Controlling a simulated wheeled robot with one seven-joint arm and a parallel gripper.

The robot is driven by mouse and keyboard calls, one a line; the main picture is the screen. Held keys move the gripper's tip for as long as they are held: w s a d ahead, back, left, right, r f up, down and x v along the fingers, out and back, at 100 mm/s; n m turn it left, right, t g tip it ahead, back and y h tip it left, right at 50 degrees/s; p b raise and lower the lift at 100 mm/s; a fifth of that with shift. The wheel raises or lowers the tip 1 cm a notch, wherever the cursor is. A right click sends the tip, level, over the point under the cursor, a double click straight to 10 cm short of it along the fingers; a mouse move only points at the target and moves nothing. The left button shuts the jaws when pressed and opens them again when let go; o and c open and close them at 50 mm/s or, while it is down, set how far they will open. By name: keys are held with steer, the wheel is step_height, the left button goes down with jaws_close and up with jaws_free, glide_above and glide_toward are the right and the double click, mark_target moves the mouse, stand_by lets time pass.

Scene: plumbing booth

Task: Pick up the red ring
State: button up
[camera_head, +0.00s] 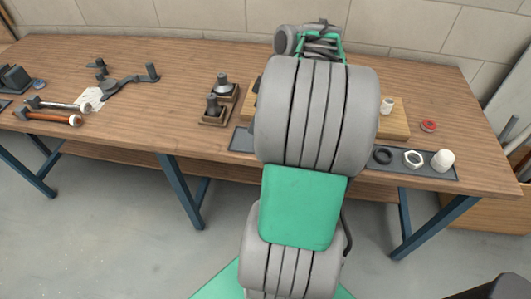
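The red ring (429,125) lies flat on the wooden table (190,65), near its right end. It is small, with a pale centre. My arm stands upright in the middle of the view and reaches over the table, left of the ring. My gripper is hidden behind my own arm links, so I cannot see its fingers or whether it holds anything. The ring is clear of my arm, with bare wood around it.
Left of the ring, a wooden board (396,121) bears a white fitting (387,105). In front, a dark tray (440,173) holds a black ring (383,156), a white nut (413,158) and a white cap (443,160). Wrenches (52,119) lie far left. Wall behind.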

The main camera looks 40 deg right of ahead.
steer(key=s+d+f+n, duration=0.1)
steer(key=s+d+f, duration=0.25)
steer(key=d, duration=0.25)
steer(key=x, duration=0.5)
steer(key=w+a+x, duration=0.1)
steer(key=x, duration=0.1)
steer(key=shift+f, duration=0.1)
jaws_close()
